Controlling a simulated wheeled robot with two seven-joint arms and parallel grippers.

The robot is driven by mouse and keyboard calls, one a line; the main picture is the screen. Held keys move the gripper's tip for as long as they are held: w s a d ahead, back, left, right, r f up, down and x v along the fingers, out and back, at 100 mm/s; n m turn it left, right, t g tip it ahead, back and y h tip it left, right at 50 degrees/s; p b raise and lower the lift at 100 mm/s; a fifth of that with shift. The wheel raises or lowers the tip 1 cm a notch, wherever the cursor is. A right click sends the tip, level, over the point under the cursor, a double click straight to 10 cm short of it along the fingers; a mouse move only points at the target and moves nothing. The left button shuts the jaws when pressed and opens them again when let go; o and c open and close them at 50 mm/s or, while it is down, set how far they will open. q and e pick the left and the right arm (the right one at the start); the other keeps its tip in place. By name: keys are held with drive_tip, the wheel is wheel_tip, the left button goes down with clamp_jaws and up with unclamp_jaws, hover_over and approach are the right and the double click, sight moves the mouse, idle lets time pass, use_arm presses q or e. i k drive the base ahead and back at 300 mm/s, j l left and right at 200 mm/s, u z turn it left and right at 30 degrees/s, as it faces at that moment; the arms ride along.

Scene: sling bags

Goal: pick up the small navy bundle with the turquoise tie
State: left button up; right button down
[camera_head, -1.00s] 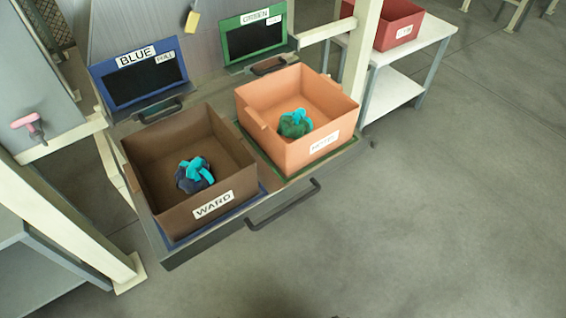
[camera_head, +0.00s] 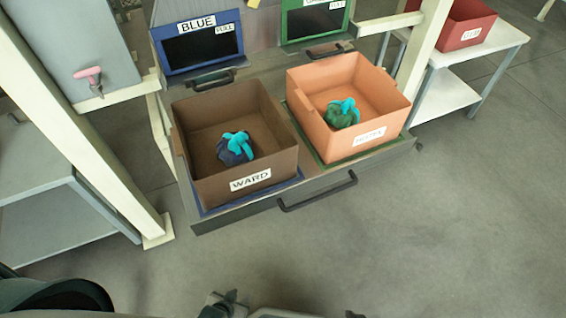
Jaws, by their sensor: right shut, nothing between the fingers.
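The small navy bundle (camera_head: 232,153) with its turquoise tie (camera_head: 237,140) sits on the floor of the brown box labelled WARD (camera_head: 281,150). A green bundle (camera_head: 340,117) with a similar turquoise tie sits in the orange box (camera_head: 371,138) to the right. At the bottom edge, what seems to be my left gripper (camera_head: 226,300) shows only in part, and its jaws cannot be made out. A small dark tip of my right gripper (camera_head: 354,314) shows at the same edge, shut and empty. Both are well apart from the boxes.
Both boxes stand on a drawer unit with a dark front handle (camera_head: 318,195). Blue (camera_head: 226,22) and green sign panels rise behind. A cream post (camera_head: 75,120) and grey shelf (camera_head: 60,215) are at left. A red box (camera_head: 466,28) stands on a white table. Floor in front is clear.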

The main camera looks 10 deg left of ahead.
sight(235, 147)
drive_tip(key=i+l, duration=1)
drive_tip(key=u, duration=1.2)
